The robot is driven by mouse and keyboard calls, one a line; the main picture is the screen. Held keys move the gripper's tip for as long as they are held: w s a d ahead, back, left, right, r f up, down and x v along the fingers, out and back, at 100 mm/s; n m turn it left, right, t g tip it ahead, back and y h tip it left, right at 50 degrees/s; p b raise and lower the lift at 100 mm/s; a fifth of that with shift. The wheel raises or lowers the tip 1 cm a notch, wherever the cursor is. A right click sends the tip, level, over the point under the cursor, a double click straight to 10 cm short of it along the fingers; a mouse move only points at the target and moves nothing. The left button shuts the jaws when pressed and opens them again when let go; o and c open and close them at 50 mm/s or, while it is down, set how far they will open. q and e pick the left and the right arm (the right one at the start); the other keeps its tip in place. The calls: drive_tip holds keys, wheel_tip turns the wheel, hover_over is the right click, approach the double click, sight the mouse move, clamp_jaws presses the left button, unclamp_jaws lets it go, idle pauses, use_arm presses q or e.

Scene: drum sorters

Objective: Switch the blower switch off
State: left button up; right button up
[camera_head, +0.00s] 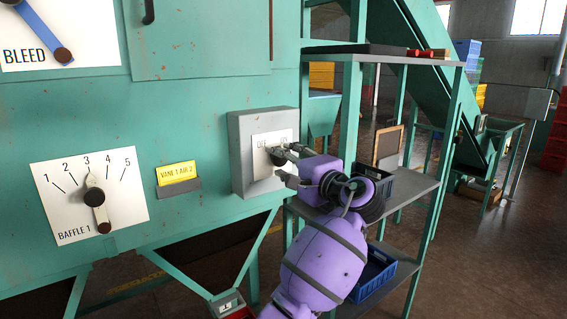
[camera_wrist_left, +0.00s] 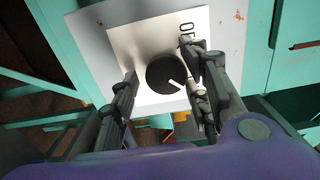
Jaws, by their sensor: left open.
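The blower switch is a grey box (camera_head: 241,150) on the green machine wall, with a white plate (camera_head: 258,172) lettered OFF at upper left; the label at upper right is partly covered. In the left wrist view, a round black knob (camera_wrist_left: 165,72) with a white pointer mark sits on the white plate (camera_wrist_left: 140,44). The mark points to the lower right of that picture. My left gripper (camera_head: 280,166) is open at the plate. Its fingers (camera_wrist_left: 160,72) stand on either side of the knob; I cannot tell whether they touch it. My right gripper is not in view.
A BAFFLE 1 dial (camera_head: 92,196) and a yellow VANE 1 AIR 2 label (camera_head: 177,173) are left of the box. A BLEED lever (camera_head: 47,35) is at upper left.

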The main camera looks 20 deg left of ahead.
use_arm(q)
drive_tip(key=shift+a, duration=0.1)
drive_tip(key=shift+f, duration=0.2)
drive_tip(key=c, duration=1)
